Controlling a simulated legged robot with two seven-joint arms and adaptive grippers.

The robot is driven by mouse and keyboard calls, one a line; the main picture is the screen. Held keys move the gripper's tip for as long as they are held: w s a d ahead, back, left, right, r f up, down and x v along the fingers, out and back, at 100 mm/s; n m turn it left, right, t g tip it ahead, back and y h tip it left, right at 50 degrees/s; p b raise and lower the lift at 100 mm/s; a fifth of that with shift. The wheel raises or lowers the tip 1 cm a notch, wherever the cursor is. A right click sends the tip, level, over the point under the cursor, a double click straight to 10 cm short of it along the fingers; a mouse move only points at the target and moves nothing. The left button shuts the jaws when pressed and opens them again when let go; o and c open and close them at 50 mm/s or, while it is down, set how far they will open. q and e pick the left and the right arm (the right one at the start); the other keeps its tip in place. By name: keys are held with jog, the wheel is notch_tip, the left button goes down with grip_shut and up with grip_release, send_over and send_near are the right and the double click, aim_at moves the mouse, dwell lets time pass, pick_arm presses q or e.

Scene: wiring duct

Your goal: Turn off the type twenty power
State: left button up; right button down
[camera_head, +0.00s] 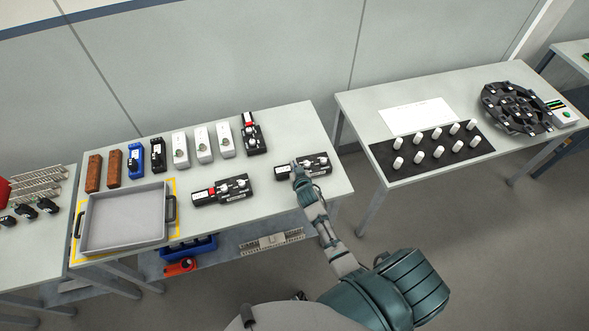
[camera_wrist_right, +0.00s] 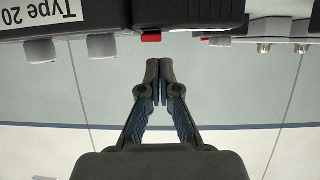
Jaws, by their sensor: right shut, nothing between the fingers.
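A black power unit (camera_head: 318,162) with white knobs lies near the right front edge of the middle table, partly hidden by my right gripper. In the right wrist view a black unit (camera_wrist_right: 188,12) fills the top edge. A white label (camera_wrist_right: 55,14) reading "Type 20" appears upside down there, beside a small red part (camera_wrist_right: 151,37). My right gripper (camera_head: 298,170) is at the left end of the unit in the head view. In the wrist view its fingers (camera_wrist_right: 159,68) are shut and empty, just below the red part in the picture. I cannot tell whether they touch. My left gripper is out of view.
Two similar black units, one left (camera_head: 222,191) and one behind (camera_head: 253,134), stand nearby. A grey tray (camera_head: 122,243), white devices (camera_head: 203,144) and brown blocks (camera_head: 114,168) occupy the table's left and back. Another table (camera_head: 360,112) stands right across a gap.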

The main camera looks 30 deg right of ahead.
jog(key=shift+s+a+f, duration=0.1)
jog(key=shift+s+f, duration=0.1)
jog(key=shift+f, duration=0.5)
jog(key=shift+f, duration=0.1)
jog(key=f+b, duration=0.1)
jog(key=b, duration=0.1)
jog(key=shift+s+f+t+b, duration=0.1)
jog(key=shift+t+b, duration=0.2)
jog(key=shift+t, duration=0.1)
jog(key=shift+s+a+r, duration=0.1)
jog(key=shift+r, duration=0.25)
jog(key=shift+r+p, duration=0.2)
jog(key=shift+p, duration=0.25)
jog(key=shift+r+p, duration=0.65)
jog(key=shift+f, duration=0.1)
